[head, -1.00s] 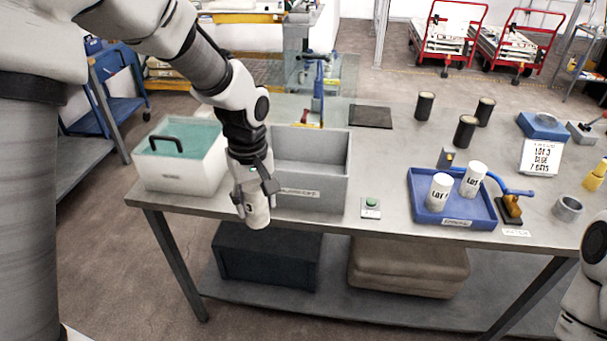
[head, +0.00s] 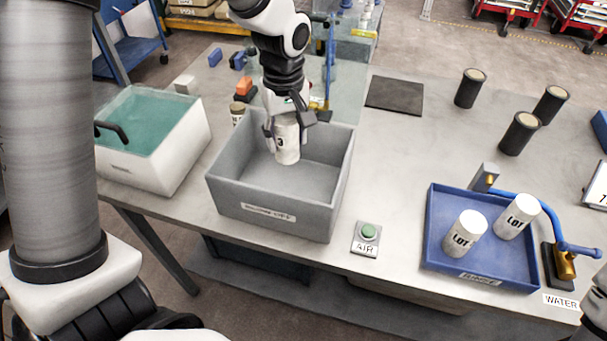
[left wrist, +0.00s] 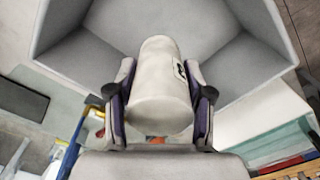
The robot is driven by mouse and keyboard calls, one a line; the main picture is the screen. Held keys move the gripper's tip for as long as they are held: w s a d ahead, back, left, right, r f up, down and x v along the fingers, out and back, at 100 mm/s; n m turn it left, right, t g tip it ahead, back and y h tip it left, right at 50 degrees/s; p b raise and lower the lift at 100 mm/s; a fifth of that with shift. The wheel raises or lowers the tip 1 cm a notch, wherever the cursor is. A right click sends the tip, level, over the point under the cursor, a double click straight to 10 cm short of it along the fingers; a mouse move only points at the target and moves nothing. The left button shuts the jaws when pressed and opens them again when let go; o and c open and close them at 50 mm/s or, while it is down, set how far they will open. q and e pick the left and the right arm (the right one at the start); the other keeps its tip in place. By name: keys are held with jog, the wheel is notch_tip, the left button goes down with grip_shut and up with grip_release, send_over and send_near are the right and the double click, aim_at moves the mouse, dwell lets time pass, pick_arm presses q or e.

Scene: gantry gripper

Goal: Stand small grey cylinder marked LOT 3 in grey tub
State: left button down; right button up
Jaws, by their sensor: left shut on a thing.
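The tub looks otherwise empty.
A white bin (head: 165,160) with teal contents stands left of the tub. A blue tray (head: 436,255) holds two white LOT cylinders (head: 465,233). An AIR button (head: 367,236) sits between tub and tray. Several black cylinders (head: 519,132) stand at the back right.

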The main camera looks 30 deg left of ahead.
aim_at(284, 163)
pick_arm(q)
jog(key=shift+s+f, duration=0.2)
jog(key=shift+f, duration=0.4)
jog(key=f, duration=0.1)
jog(key=s+f, duration=0.1)
jog(key=f, duration=0.1)
jog(key=shift+s+d+p, duration=0.1)
jog(key=shift+s+p, duration=0.15)
jog(key=shift+p, duration=0.15)
jog(key=f, duration=0.2)
jog(key=w+f, duration=0.1)
jog(key=f, duration=0.2)
jog(key=shift+f, duration=0.15)
jog(key=shift+s, duration=0.2)
jog(key=shift+f, duration=0.1)
jog(key=shift+c, duration=2.3)
grip_release()
pick_arm(e)
jog(key=shift+s+r, duration=0.4)
jog(key=shift+r, duration=0.1)
jog(key=shift+r, duration=0.1)
